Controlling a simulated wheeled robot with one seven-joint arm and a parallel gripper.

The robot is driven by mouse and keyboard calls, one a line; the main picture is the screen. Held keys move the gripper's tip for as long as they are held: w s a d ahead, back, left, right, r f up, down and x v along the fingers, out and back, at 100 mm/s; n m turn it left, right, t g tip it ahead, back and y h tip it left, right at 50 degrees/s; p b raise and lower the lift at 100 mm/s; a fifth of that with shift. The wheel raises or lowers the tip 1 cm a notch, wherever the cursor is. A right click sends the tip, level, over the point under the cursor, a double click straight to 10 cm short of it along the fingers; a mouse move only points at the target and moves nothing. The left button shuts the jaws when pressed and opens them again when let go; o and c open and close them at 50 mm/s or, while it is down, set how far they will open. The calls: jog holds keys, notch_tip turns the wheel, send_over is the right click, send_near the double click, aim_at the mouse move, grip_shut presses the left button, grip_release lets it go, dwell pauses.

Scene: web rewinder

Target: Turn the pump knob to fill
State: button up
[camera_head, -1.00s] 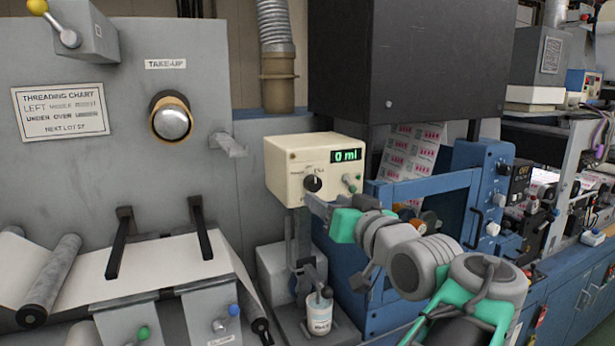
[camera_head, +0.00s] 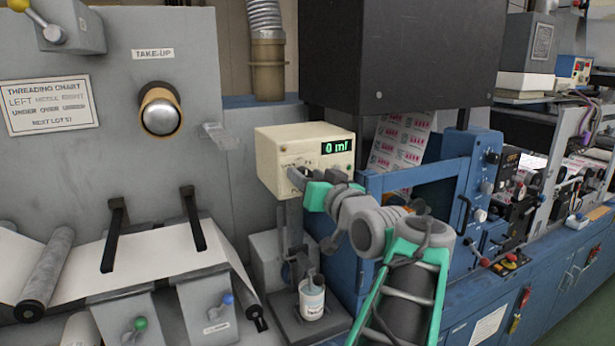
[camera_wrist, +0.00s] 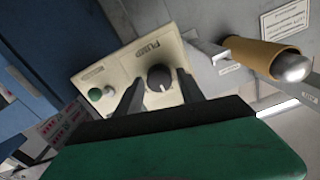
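The pump box (camera_head: 275,155) is a cream box with a green display reading 0 ml, on a post left of the blue frame. My gripper (camera_head: 297,175) is in front of its face and hides the knob in the head view. In the wrist view the dark round pump knob (camera_wrist: 159,77) shows on the panel (camera_wrist: 115,70), between and beyond the tips of my open gripper (camera_wrist: 160,82). I cannot tell whether the fingers touch it. A green button (camera_wrist: 95,94) and a small toggle lie beside the knob. A white labelled bottle (camera_head: 312,300) stands below the box.
The grey take-up panel with its roller end (camera_head: 160,112) is to the left. A bracket (camera_head: 220,135) sticks out left of the box. The blue frame (camera_head: 420,180) stands close on the right, below a black cabinet (camera_head: 410,60).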

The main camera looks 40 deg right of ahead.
grip_shut()
jog(key=shift+m, duration=0.4)
jog(key=m+b, duration=0.1)
jog(key=m, duration=0.7)
jog(key=shift+d, duration=0.15)
dwell(0.3)
dwell(0.4)
jog(key=shift+o, duration=1.3)
grip_release()
jog(key=shift+f, duration=0.1)
